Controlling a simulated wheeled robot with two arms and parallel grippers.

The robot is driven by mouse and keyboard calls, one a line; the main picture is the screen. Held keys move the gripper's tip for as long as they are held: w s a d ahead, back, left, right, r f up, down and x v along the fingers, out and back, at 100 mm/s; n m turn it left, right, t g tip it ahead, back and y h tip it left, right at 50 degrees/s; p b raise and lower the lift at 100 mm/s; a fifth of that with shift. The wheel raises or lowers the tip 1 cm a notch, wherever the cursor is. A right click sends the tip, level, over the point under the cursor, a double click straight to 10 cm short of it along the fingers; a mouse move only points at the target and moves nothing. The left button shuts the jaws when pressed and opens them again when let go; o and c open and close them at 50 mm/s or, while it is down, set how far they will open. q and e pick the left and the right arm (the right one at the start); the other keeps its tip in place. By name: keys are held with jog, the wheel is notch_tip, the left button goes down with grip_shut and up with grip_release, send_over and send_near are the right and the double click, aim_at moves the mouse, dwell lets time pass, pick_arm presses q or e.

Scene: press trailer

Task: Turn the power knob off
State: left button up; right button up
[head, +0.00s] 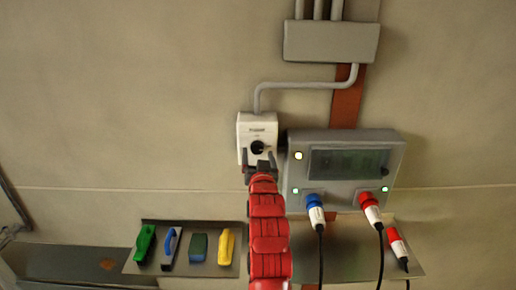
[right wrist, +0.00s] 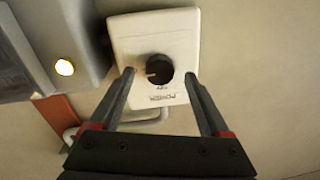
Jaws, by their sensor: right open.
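The power knob (head: 257,147) is a round black dial on a white wall box (head: 258,125), left of a grey panel. In the right wrist view the knob (right wrist: 158,70) sits on the white box (right wrist: 182,28), with a light mark on its left side and lettering beside it. My right gripper (head: 258,160) is at the lower part of the box in the head view. In the right wrist view my right gripper (right wrist: 159,76) is open, its two fingers on either side of the knob and apart from it. My left gripper is not in view.
A grey panel (head: 345,187) with lit lamps and blue and red plugs is close to the right. Shelves stand below; the left one (head: 148,267) holds several coloured tools. A conduit (head: 305,84) runs above the box. The wall to the left is clear.

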jog(key=shift+w, duration=0.9)
grip_shut()
